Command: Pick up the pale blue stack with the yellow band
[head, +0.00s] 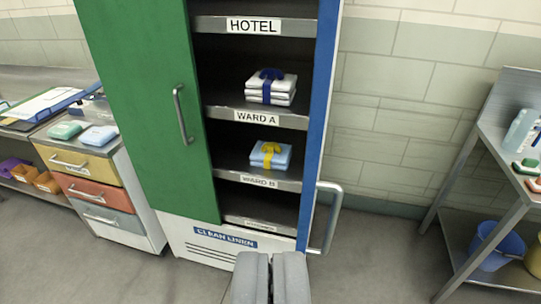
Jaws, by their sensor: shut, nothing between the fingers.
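The pale blue stack with the yellow band (265,160) lies on the shelf labelled WARD B (228,175) inside the linen cabinet. A white stack with a dark blue band (288,96) lies one shelf above, on the shelf labelled WARD A (222,112). My gripper (271,258) is shut and empty at the bottom of the view. In the picture it is below the stack and in front of the cabinet's lower part.
The green door (140,90) covers the cabinet's left side; the right side is open, with a handle (328,215) at its lower right edge. A drawer unit (90,190) stands left. A metal table (498,190) with buckets (497,247) below stands right.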

